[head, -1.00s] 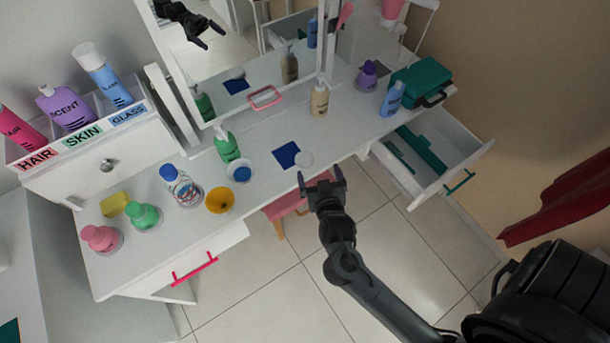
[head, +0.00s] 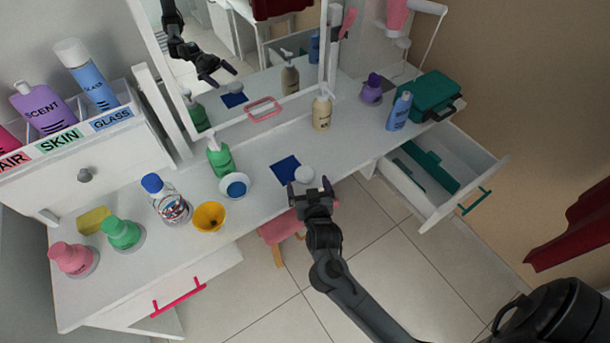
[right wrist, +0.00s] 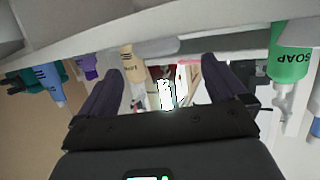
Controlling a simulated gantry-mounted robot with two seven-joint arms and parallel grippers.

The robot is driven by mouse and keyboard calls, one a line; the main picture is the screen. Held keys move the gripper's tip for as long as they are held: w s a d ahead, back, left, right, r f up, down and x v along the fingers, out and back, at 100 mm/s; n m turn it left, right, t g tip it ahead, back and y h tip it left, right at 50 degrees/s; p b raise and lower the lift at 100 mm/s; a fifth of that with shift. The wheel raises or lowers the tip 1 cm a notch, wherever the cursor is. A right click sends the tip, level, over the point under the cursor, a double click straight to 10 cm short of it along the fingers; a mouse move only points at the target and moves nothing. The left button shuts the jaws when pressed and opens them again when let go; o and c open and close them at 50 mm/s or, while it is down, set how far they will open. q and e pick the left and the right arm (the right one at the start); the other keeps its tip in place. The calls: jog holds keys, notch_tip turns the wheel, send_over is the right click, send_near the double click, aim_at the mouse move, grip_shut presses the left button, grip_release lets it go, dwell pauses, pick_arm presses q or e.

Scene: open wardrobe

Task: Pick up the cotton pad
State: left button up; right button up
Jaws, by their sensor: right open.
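The cotton pad (head: 304,174) looks like a small white round disc on the white table, just right of a dark blue square cloth (head: 285,169) near the front edge. My right gripper (head: 309,187) is open and empty, its two fingertips pointing at the pad from the front. The pad sits just beyond the gap between them; I cannot tell whether they touch it. In the right wrist view the scene is upside down, and a pale flat shape (right wrist: 155,47) between the fingers seems to be the pad. My left gripper is not in view.
A beige pump bottle (head: 322,112), a green soap bottle (head: 220,158), a small bowl with blue inside (head: 235,187) and a yellow bowl (head: 209,218) stand around. The mirror (head: 255,60) rises behind. An open drawer (head: 440,180) juts out at right. A pink stool (head: 280,229) is below.

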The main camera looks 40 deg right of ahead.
aim_at(305, 172)
jog(key=shift+w+d+f, duration=0.1)
jog(key=shift+w+f, duration=0.05)
jog(key=shift+w, duration=0.05)
jog(key=shift+b+x, duration=1.05)
jog(key=shift+x, duration=1.3)
jog(key=shift+d, duration=0.1)
jog(key=shift+s, duration=0.1)
jog(key=c, duration=1.2)
jog(key=shift+c, duration=0.3)
